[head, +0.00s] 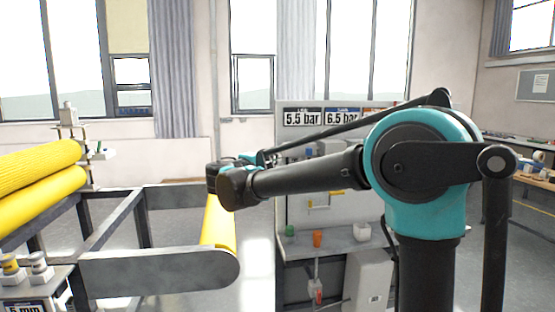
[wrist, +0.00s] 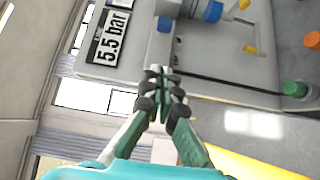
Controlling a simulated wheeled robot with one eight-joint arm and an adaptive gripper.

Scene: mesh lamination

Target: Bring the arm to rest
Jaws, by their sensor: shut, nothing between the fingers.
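My arm reaches across the head view from the right toward the middle, with its wrist end above the near yellow roller (head: 218,228). My gripper (wrist: 162,82) shows in the wrist view with its fingers together and nothing between them. In the head view the fingers are mostly hidden behind the arm's own end. In the wrist view the panel with the 5.5 bar sign (wrist: 109,37) lies beyond the fingertips, and they look apart from it.
A grey machine frame (head: 160,268) with large yellow rolls (head: 40,170) stands at left. A control panel (head: 340,225) with 5.5 and 6.5 bar signs stands behind my arm, with an orange cup (head: 318,239) on its shelf. A workbench (head: 535,190) is at far right.

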